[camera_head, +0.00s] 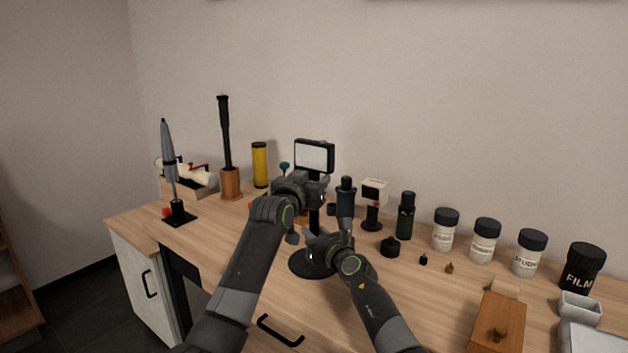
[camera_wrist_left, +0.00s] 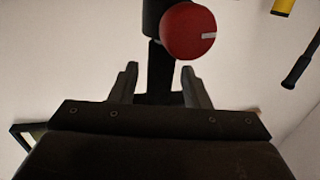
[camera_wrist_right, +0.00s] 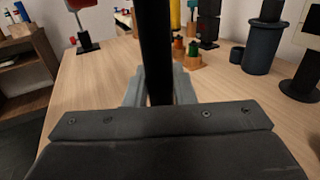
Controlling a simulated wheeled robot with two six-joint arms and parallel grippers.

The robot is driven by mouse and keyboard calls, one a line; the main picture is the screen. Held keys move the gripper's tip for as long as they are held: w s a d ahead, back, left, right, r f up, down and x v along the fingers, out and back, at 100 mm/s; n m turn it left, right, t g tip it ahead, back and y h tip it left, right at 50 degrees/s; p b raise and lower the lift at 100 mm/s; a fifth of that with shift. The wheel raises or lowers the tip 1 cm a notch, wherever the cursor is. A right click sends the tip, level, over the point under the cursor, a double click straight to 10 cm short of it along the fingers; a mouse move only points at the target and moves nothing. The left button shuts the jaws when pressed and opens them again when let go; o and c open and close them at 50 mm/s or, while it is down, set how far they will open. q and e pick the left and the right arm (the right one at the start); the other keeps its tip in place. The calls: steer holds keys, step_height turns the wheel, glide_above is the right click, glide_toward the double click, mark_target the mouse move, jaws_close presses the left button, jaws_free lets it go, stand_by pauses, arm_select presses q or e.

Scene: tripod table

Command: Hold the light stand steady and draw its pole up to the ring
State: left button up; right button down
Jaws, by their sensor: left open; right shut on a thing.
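The light stand has a lamp head with a white panel (camera_head: 314,157), a black pole (camera_head: 314,222) and a round black base (camera_head: 303,265) on the table. My right gripper (camera_head: 318,243) is shut on the lower pole; the pole (camera_wrist_right: 157,50) runs between its fingers in the right wrist view. My left gripper (camera_head: 322,187) is higher, just below the lamp head. Its fingers (camera_wrist_left: 158,88) are open, with a dark part of the stand between or just beyond them. A red knob (camera_wrist_left: 188,32) shows close ahead there. I cannot make out the ring.
A dark blue canister (camera_head: 346,203), a small white-faced device (camera_head: 373,203) and a dark green bottle (camera_head: 405,216) stand close on the right. Labelled jars (camera_head: 445,231) continue along the back. A folded grey umbrella (camera_head: 169,155) stands at the left. The left front tabletop is clear.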

arm_select(q)
steer(key=shift+w+d, duration=0.15)
steer(key=shift+w, duration=0.2)
steer(key=shift+c, duration=0.2)
jaws_close()
